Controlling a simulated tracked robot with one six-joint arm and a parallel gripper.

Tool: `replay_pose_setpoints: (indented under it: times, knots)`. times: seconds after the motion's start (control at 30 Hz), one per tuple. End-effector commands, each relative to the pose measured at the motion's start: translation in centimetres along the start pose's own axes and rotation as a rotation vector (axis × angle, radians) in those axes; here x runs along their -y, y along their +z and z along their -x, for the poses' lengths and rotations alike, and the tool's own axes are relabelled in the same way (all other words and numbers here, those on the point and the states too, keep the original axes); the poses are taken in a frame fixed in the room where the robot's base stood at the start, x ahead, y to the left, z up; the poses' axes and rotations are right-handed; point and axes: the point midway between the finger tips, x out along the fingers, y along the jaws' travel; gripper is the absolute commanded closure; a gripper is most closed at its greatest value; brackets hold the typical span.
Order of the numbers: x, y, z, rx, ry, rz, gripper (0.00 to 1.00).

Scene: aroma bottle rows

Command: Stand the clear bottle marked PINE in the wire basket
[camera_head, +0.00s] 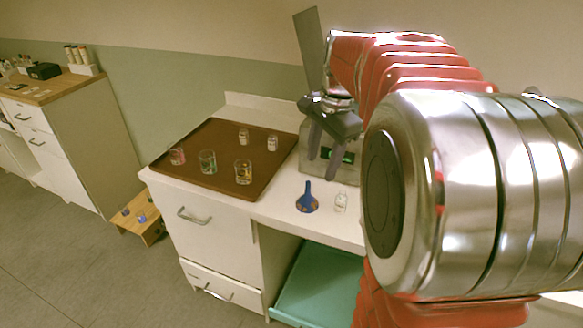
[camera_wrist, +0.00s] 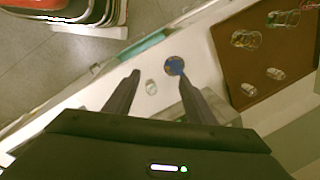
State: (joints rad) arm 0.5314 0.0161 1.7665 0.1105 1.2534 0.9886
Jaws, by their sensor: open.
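My gripper (camera_head: 322,168) is open and empty, pointing down above the white counter in front of a grey device; it also shows in the wrist view (camera_wrist: 157,76). Two more small clear bottles, one (camera_head: 243,135) to the left of the other (camera_head: 272,142), stand at the back of the brown tray (camera_head: 213,184). No lettering is readable, so I cannot tell which is PINE. I see no wire basket.
Glasses with red (camera_head: 177,155), green (camera_head: 207,162) and yellow (camera_head: 243,172) contents stand on the tray. The grey device (camera_head: 343,165) is behind my gripper. A teal surface (camera_head: 318,285) is below the counter.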

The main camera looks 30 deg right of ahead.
Motion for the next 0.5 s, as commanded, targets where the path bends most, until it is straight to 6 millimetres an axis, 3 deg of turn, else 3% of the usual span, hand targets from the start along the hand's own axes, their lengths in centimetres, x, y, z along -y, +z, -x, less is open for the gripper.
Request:
replay_pose_setpoints:
  times: [0.1, 0.3, 0.5]
  knots:
    - [0.5, -3.8, -0.8, 0.023, 0.029, -0.169, 0.50]
    - [0.6, -9.1, -2.2, 0.058, 0.070, -0.422, 0.50]
    - [0.4, -11.6, -2.9, 0.073, 0.091, -0.545, 0.50]
